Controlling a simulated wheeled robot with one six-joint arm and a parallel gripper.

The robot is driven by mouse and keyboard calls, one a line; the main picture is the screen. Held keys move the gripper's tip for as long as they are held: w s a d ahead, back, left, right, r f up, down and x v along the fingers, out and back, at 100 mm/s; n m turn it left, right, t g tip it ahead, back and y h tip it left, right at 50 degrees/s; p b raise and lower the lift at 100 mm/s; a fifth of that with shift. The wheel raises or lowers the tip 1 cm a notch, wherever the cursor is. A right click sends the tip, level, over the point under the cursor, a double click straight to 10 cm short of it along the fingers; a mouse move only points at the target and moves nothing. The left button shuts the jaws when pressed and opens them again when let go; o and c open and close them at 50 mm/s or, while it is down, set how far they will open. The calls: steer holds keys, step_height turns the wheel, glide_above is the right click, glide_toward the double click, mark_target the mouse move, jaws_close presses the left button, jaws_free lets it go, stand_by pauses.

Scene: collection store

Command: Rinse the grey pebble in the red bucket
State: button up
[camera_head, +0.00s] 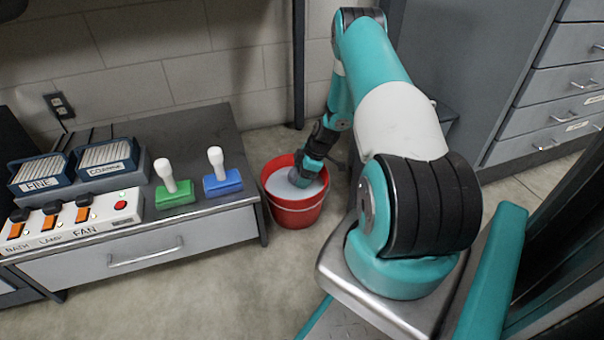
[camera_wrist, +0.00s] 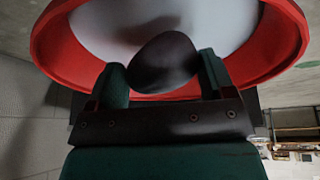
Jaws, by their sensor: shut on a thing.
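The red bucket (camera_head: 295,213) stands on the floor to the right of the low bench and holds a pale, whitish liquid (camera_head: 283,186). My gripper (camera_head: 302,180) points down into the bucket's mouth. In the wrist view my gripper (camera_wrist: 163,80) is shut on a dark, rounded pebble (camera_wrist: 160,62), one finger on each side. The pebble shows against the pale liquid, inside the red rim (camera_wrist: 52,45). I cannot tell how far it dips into the liquid. In the head view the pebble is mostly hidden by the gripper.
The low bench (camera_head: 220,120) left of the bucket bears a green stamp (camera_head: 174,193), a blue stamp (camera_head: 222,182), a switch panel (camera_head: 75,228) and two labelled boxes, FINE (camera_head: 40,174) and COARSE (camera_head: 105,157). Grey drawers (camera_head: 560,100) stand at right. The floor in front is clear.

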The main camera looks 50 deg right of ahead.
steer(key=shift+r+p, duration=3.05)
steer(key=shift+r, duration=0.85)
